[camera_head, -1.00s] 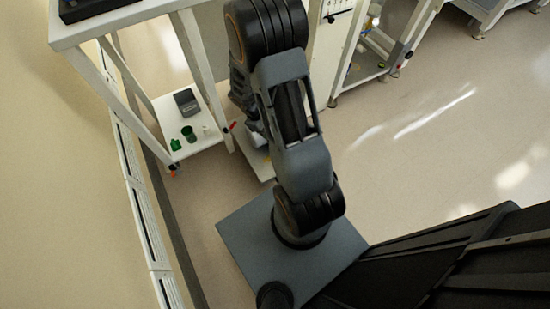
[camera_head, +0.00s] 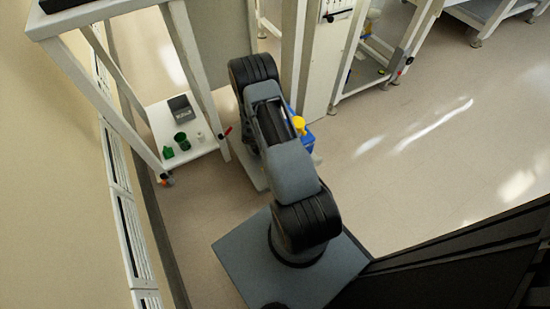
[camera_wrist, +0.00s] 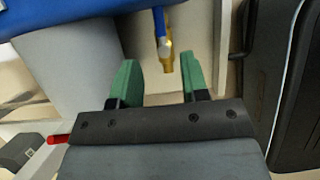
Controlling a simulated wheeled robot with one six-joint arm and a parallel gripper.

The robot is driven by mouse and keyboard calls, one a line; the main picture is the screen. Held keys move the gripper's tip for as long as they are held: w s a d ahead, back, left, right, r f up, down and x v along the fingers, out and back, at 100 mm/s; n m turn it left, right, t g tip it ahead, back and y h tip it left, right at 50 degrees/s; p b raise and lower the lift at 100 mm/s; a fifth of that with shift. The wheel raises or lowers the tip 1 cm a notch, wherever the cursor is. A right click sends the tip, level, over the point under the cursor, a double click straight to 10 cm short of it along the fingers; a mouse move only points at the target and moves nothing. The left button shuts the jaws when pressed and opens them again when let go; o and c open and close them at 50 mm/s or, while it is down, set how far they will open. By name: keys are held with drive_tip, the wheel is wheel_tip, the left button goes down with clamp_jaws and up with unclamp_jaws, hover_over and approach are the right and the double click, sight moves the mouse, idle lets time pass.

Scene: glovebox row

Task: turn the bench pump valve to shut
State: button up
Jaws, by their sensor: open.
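In the wrist view, my gripper (camera_wrist: 159,68) is open, its two green fingers apart with nothing between the pads. Just beyond the fingertips is a valve-like brass fitting (camera_wrist: 167,58) with a blue lever (camera_wrist: 159,22). It lies between the lines of the two fingers, and no contact shows. A red handle (camera_wrist: 58,139) shows at the lower left of the wrist view, and a red handle (camera_head: 228,131) stands by the low shelf in the head view. No label tells which one is the bench pump valve. My gripper is hidden behind my arm in the head view.
A blue body (camera_head: 306,141) with a yellow top (camera_head: 299,123) stands beside my arm. White frame legs stand close by. Open floor lies to the right.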

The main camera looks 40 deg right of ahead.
drive_tip(key=b+x, duration=0.2)
drive_tip(key=x, duration=0.6)
drive_tip(key=shift+b, duration=0.3)
clamp_jaws()
